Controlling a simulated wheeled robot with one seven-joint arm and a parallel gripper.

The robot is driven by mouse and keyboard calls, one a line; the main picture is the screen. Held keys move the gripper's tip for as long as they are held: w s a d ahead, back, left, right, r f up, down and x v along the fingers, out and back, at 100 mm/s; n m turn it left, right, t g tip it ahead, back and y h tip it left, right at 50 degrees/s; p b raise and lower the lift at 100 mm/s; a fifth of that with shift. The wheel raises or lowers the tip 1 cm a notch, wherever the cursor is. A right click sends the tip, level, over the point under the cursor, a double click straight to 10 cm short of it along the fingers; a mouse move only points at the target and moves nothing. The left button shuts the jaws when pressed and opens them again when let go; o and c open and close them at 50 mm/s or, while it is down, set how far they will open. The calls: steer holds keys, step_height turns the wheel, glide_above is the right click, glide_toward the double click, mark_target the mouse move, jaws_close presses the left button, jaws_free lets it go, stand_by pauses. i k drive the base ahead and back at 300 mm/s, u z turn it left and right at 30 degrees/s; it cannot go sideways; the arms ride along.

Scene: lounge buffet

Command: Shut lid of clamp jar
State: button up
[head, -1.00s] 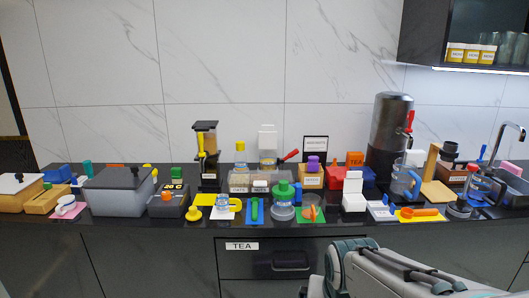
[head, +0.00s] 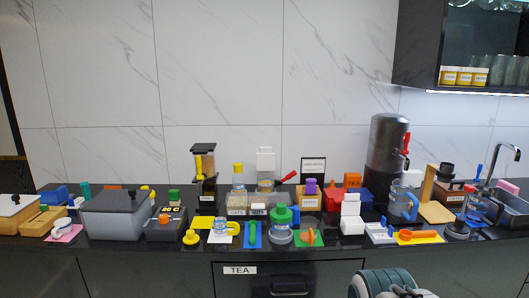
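No jar can be named the clamp jar for certain at this size. A white box with an upright flap (head: 351,215) stands to the right. My gripper is out of view; only part of my arm shows at the bottom right.
The dark counter is crowded: a large lidded grey bin (head: 115,216), a dark urn (head: 386,160), a blue-handled pitcher (head: 405,203) and an orange scoop on a yellow mat (head: 425,236). A drawer labelled TEA (head: 240,270) is below. A wall cabinet (head: 430,55) overhangs the right side.

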mark_target(266, 160)
steer(key=u, duration=0.75)
steer(key=i, duration=0.8)
steer(key=u, duration=0.2)
